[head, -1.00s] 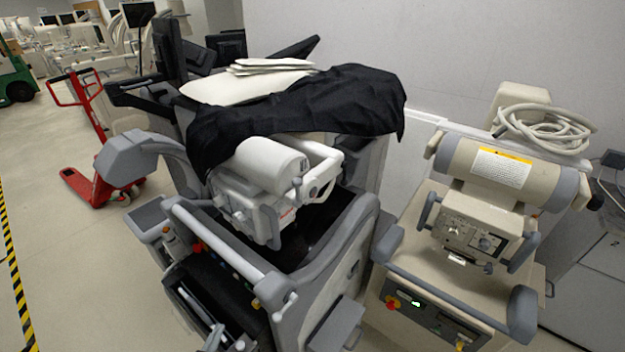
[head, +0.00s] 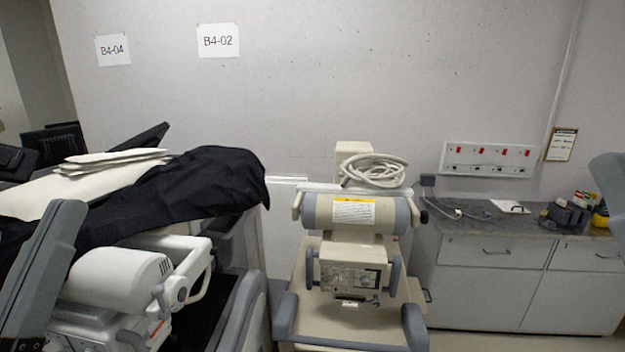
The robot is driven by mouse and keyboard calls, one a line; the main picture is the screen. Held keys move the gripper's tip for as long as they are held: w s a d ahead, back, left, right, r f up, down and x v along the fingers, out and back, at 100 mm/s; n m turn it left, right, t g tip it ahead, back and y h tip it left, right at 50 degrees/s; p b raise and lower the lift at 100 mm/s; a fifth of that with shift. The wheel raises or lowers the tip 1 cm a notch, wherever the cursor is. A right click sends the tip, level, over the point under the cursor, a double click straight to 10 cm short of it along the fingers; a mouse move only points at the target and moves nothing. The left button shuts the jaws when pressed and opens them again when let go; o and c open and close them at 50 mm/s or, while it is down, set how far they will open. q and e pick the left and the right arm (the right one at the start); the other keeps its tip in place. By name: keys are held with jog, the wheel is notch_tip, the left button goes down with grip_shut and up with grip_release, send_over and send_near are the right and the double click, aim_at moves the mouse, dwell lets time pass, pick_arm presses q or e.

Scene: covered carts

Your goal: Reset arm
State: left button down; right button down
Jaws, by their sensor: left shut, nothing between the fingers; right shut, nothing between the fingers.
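Neither of my grippers can be made out in the head view. A grey piece (head: 608,188) cuts in at the right edge and a grey panel (head: 42,262) stands at the lower left. I cannot tell whether either is part of my arms. The covered cart at the left carries a black cloth (head: 190,190), with folded cream sheets (head: 115,157) on top and a white rounded machine head (head: 120,277) below. A beige cart (head: 342,262) stands in the middle, with a coiled pale hose (head: 375,170) on top.
A grey counter with drawers (head: 520,278) stands along the wall at the right, holding small tools (head: 568,212). A socket panel (head: 488,158) and paper signs (head: 218,40) are on the wall. The two carts stand close together.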

pick_arm(q)
jog(key=s+d+r+t+h, duration=0.2)
jog(key=s+d+r, duration=0.1)
jog(key=s+r, duration=0.25)
notch_tip(320, 180, up, 28)
jog(key=w+p, duration=0.1)
jog(key=p, duration=2.7)
jog(key=shift+w+a+f+m+g, duration=0.25)
jog(key=shift+a+m+g, duration=0.05)
jog(key=shift+a, duration=0.1)
jog(key=shift+f, duration=0.1)
jog(key=shift+a, duration=0.15)
